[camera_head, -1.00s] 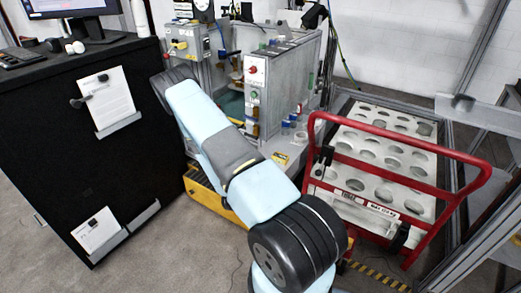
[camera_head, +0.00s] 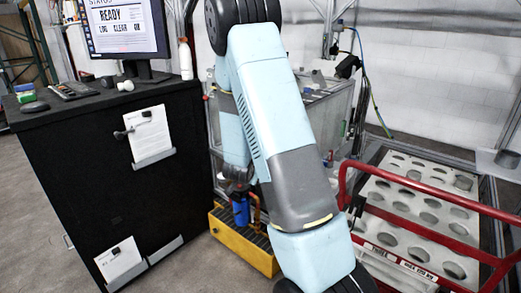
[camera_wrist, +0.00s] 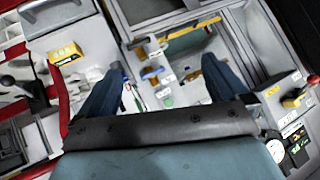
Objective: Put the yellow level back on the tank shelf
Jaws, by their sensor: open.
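My gripper (camera_wrist: 163,64) is open, its two dark blue fingers spread wide with nothing between the tips. In the head view a blue finger (camera_head: 240,208) shows low behind my arm, in front of the tank. A small yellow block with dark marks (camera_wrist: 66,52), which looks like the level, lies on a pale surface left of the left finger in the wrist view. I cannot be sure it is the level. The grey tank (camera_head: 335,108) stands behind my arm in the head view, which hides much of it. I cannot make out the shelf clearly.
A black cabinet (camera_head: 95,185) with a monitor (camera_head: 122,30) stands at left. A red cart rail (camera_head: 400,205) and a pale rack with round holes (camera_head: 425,190) are at right. A yellow base (camera_head: 240,245) sits on the floor. A yellow-edged part (camera_wrist: 180,38) lies beyond the fingers.

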